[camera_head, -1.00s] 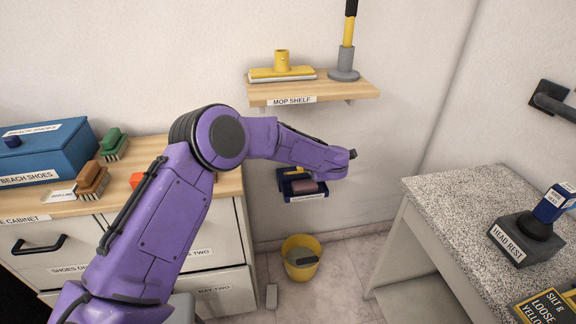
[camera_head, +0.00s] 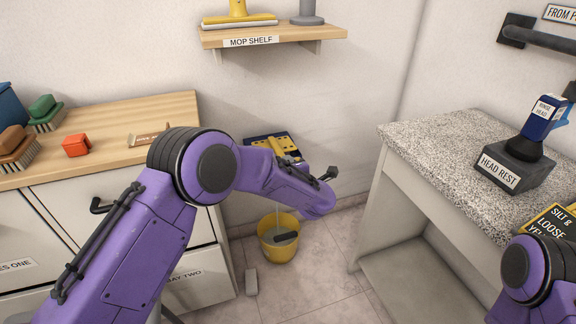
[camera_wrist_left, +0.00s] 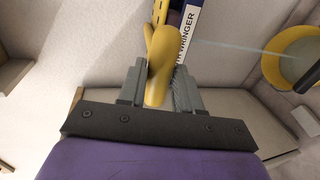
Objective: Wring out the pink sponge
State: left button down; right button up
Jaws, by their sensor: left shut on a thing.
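The wringer (camera_head: 262,143) is a dark blue unit on the wall with a yellow perforated plate on top, partly hidden behind my left arm. Its label (camera_wrist_left: 188,38) shows in the left wrist view. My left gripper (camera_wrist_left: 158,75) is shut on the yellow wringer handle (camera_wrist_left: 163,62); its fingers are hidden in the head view. The pink sponge is not visible now. A thin pale stream (camera_wrist_left: 240,48) runs from the wringer side toward the yellow bucket (camera_head: 280,250), which stands on the floor below and holds greyish contents. My right gripper is out of view.
The mop shelf (camera_head: 330,33) is on the wall above. A wooden-topped cabinet (camera_head: 115,125) with brushes stands at left, and a granite counter (camera_head: 430,135) with a head rest (camera_head: 510,165) at right. A grey block (camera_head: 251,281) lies on the floor.

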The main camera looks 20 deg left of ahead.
pick_arm(q)
jog(key=shift+s+d+f, duration=0.1)
jog(key=shift+s+f, duration=0.1)
jog(key=shift+f, duration=0.35)
jog(key=shift+s+f, duration=0.15)
jog(key=shift+f, duration=0.35)
jog(key=c, duration=1)
grip_release()
jog(key=shift+o, duration=0.8)
jog(key=shift+w+f, duration=0.1)
jog(key=shift+f, duration=0.1)
jog(key=shift+r, duration=0.1)
jog(key=p+v, duration=0.2)
jog(key=v, duration=0.8)
jog(key=shift+r, duration=0.4)
